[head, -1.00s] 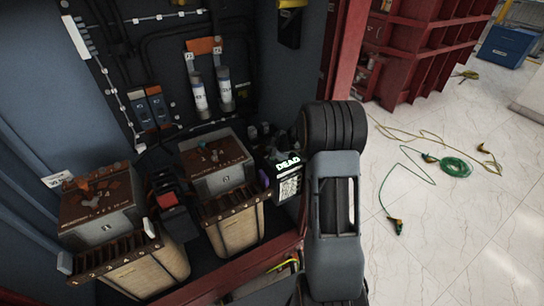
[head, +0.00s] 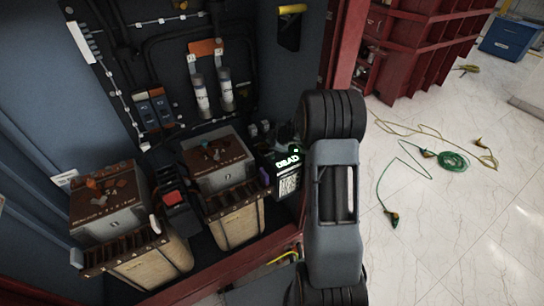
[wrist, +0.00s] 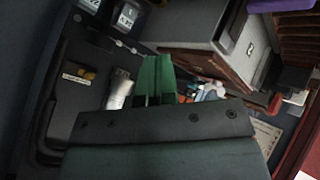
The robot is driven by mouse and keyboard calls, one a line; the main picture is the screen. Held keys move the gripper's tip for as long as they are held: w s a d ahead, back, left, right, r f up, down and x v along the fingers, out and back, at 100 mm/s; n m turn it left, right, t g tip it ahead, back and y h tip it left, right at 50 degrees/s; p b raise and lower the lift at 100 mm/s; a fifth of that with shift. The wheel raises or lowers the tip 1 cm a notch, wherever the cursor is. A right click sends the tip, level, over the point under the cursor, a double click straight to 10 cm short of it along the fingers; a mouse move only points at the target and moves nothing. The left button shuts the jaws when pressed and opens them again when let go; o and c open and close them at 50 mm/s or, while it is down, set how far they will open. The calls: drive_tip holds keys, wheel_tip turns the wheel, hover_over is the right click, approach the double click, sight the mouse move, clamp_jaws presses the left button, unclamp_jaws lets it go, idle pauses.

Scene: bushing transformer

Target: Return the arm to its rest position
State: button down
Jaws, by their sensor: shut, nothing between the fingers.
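My gripper (wrist: 156,78) shows in the wrist view as two green fingers close together beyond a dark green-grey body. It is shut and empty. Inside the cabinet, a grey box-shaped unit with a brown edge lies beyond it at upper right. In the head view my grey arm (head: 335,225) with black ribbed joints stands at the cabinet's right edge; the gripper itself cannot be made out there.
Two transformers (head: 108,215) (head: 213,175) stand in the cabinet. A device reading DEAD (head: 287,162) is close left of my arm. Red cabinet frame (head: 225,272) edges the front. Green cable (head: 452,161) lies on the open floor at right, before red shelving (head: 415,50).

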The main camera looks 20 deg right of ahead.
idle(0.3)
drive_tip(key=s+r+m+t+h, duration=0.1)
drive_tip(key=s+r+m+h, duration=0.2)
drive_tip(key=r, duration=0.4)
drive_tip(key=s+r+m+h, duration=0.3)
drive_tip(key=r+m, duration=0.1)
drive_tip(key=r, duration=0.3)
drive_tip(key=s+a+m+g+y, duration=0.1)
drive_tip(key=s+a, duration=0.3)
drive_tip(key=s, duration=0.4)
drive_tip(key=s+a+m+g+y, duration=0.1)
drive_tip(key=s+a+m+g, duration=0.1)
drive_tip(key=s, duration=0.5)
drive_tip(key=s+a+r+m+g+y, duration=0.1)
drive_tip(key=s+a+m+g, duration=0.1)
drive_tip(key=s+a, duration=0.4)
drive_tip(key=s+g, duration=0.1)
drive_tip(key=s, duration=0.1)
drive_tip(key=shift+s+m, duration=0.3)
drive_tip(key=shift+s, duration=0.05)
